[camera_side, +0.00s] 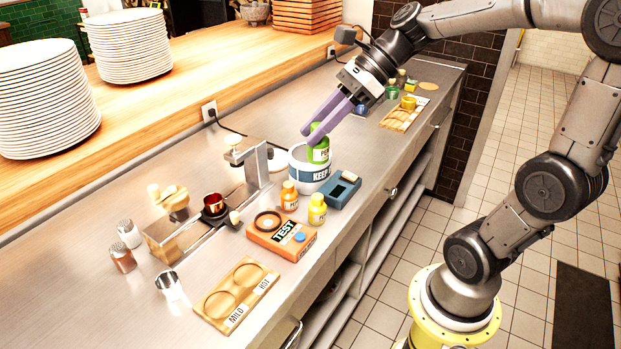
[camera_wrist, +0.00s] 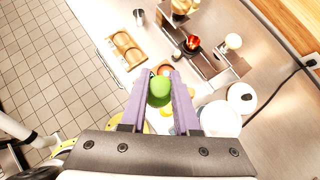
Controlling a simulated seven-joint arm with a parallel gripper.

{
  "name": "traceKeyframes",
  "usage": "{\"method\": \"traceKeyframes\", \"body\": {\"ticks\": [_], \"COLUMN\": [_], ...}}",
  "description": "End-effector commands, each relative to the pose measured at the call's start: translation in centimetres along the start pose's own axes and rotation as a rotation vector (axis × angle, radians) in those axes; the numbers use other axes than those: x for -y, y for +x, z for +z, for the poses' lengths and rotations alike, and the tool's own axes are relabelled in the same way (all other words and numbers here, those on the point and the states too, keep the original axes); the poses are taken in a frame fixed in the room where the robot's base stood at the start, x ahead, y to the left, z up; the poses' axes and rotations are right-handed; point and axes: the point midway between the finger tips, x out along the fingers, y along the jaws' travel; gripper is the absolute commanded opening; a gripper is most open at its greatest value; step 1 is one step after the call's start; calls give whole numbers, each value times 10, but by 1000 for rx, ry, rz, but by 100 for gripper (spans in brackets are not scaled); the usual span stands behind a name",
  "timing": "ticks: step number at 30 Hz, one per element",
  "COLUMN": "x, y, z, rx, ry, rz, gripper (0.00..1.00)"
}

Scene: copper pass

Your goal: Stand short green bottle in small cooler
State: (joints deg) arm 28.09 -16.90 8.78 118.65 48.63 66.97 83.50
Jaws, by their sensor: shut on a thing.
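The short green bottle (camera_side: 318,146) is held upright by my gripper (camera_side: 322,124), whose purple fingers are shut on it near its top. The small cooler (camera_side: 309,175) is a round white and blue tub with a "KEEP" label. In the side view the bottle is at the cooler's opening, its lower part overlapping the far rim or inside; I cannot tell its exact depth.
An orange bottle (camera_side: 289,196) and a yellow bottle (camera_side: 317,209) stand close in front of the cooler. A blue box (camera_side: 341,189) is right beside it. A metal stand (camera_side: 250,165) is to its left. An orange TEST box (camera_side: 281,235) and wooden tray (camera_side: 237,294) lie nearer.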

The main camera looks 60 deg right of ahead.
Motion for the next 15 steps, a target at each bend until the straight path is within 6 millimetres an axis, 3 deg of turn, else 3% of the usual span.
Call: {"method": "traceKeyframes", "body": {"ticks": [1, 9, 15], "x": [20, 110, 156], "y": [1, 11, 23], "z": [0, -22, -57], "rx": [0, 2, 2], "ry": [2, 8, 40], "rz": [6, 0, -33], "gripper": [0, 0, 0]}}
